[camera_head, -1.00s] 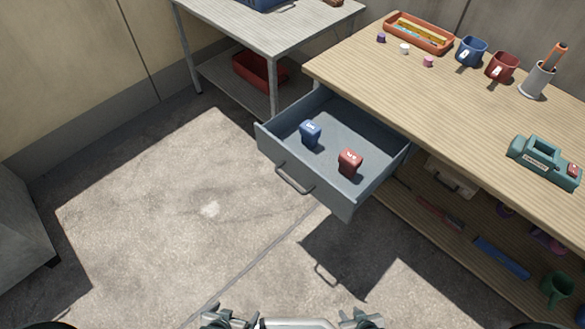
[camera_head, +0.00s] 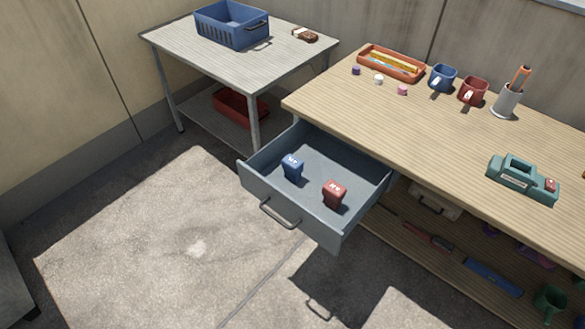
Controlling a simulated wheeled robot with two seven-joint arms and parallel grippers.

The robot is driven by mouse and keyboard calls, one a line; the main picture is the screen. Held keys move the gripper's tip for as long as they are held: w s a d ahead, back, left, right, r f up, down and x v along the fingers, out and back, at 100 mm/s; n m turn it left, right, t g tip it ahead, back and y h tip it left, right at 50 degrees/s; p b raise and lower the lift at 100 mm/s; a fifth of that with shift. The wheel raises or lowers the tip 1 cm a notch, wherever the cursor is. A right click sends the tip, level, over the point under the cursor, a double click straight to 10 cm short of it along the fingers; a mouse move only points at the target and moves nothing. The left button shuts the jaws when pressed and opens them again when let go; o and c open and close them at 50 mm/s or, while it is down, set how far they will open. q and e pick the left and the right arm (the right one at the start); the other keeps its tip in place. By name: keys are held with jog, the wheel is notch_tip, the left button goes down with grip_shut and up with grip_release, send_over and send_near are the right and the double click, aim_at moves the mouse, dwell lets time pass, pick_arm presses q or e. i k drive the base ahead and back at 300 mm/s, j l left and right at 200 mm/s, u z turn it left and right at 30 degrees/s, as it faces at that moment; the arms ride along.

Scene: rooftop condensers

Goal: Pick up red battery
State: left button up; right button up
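The red battery (camera_head: 334,194) stands in the open grey drawer (camera_head: 357,202) under the wooden workbench, towards the drawer's front right. A blue battery (camera_head: 293,168) stands to its left in the same drawer, apart from it. Both have white markings on top. A small red block sits in the right end of the teal charger (camera_head: 523,180) on the bench; whether it is a battery I cannot tell for sure. Neither of my grippers is in view.
A grey table (camera_head: 240,72) with a blue basket (camera_head: 232,30) stands left. Floor before the drawer is clear.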

aim_at(334, 193)
jog(key=k+l, duration=0.1)
jog(key=l, duration=0.3)
jog(key=l+u, duration=0.1)
jog(key=l, duration=0.35)
jog(key=k+l+u, duration=0.1)
jog(key=l, duration=0.3)
jog(key=k+l, duration=0.15)
jog(key=l, duration=0.25)
jog(key=k+l+u, duration=0.1)
jog(key=l, duration=0.35)
jog(key=k+l, duration=0.1)
jog(key=l, duration=0.3)
jog(key=u, duration=0.05)
